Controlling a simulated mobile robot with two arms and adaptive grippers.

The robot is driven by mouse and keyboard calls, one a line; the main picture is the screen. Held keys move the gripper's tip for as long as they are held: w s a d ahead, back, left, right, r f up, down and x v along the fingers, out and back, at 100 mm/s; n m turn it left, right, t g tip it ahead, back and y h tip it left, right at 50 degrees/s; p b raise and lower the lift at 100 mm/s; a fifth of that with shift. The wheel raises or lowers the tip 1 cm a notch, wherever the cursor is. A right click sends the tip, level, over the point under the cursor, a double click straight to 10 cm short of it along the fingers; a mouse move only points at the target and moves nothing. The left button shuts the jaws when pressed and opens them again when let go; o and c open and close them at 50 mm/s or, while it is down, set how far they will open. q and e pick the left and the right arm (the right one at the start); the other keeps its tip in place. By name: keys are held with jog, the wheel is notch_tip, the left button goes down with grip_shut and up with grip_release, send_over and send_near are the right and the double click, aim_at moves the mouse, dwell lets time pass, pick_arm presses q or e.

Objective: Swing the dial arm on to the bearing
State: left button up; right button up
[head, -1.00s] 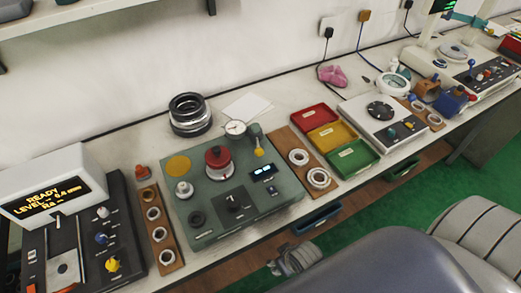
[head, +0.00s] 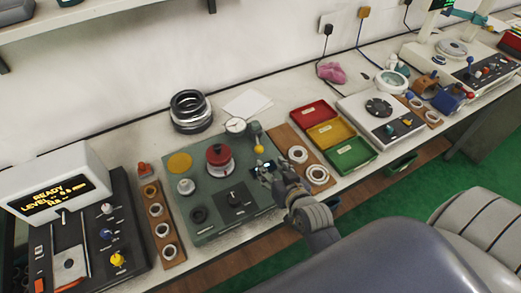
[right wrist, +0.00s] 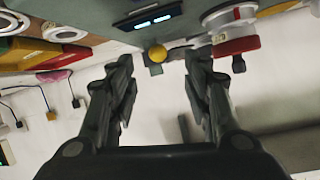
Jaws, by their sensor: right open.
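The green gauge station (head: 210,222) stands on the bench. On it is a bearing stack with a red top (head: 218,155), also seen in the right wrist view (right wrist: 232,30). The white round dial (head: 235,125) sits behind and right of the stack, beside a post whose lever ends in a yellow knob (head: 259,149). My right gripper (head: 263,170) is over the station's display, just in front of the knob. In the right wrist view the open fingers (right wrist: 160,68) are apart and empty, with the yellow knob (right wrist: 156,53) ahead between them. My left gripper is out of view.
A brown board with rings (head: 299,153) and red, yellow and green trays (head: 352,154) lie to the right. Another ring board (head: 157,225) and a readout box (head: 55,190) are at left. Black rings (head: 190,110) are stacked behind the station.

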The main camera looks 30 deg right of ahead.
aim_at(261, 151)
jog(key=shift+w+d+r, duration=0.1)
jog(key=shift+w+d, duration=0.1)
jog(key=shift+w, duration=0.2)
jog(key=p+x, duration=0.1)
jog(key=x, duration=0.9)
jog(key=shift+w+d+p, duration=0.1)
jog(key=shift+w+p, duration=0.15)
jog(key=shift+p, duration=0.05)
jog(key=shift+c, duration=0.5)
grip_shut()
